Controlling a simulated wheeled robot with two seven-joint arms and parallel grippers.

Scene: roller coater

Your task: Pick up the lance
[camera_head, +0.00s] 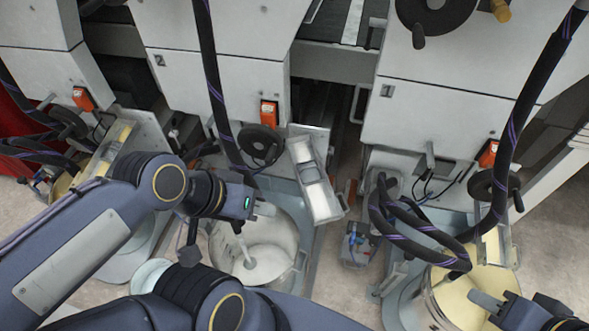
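A thin pale rod, which looks like the lance (243,249), stands slightly tilted in a round container (277,260) of white liquid. Its lower end is at the liquid, and its upper part is hidden behind my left gripper. My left gripper (264,209) is over the container's rear rim, fingers pointing right, next to a dark hose (220,105). Its grip is unclear. My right gripper (490,301) is at the bottom right, over the front of a container of yellow liquid (444,307). Only part of it shows, so its opening is unclear.
A looped dark hose (421,228) hangs above the yellow container. White machine panels (230,90) with handwheels (261,144) close off the back. Some floor (335,290) is clear between the containers.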

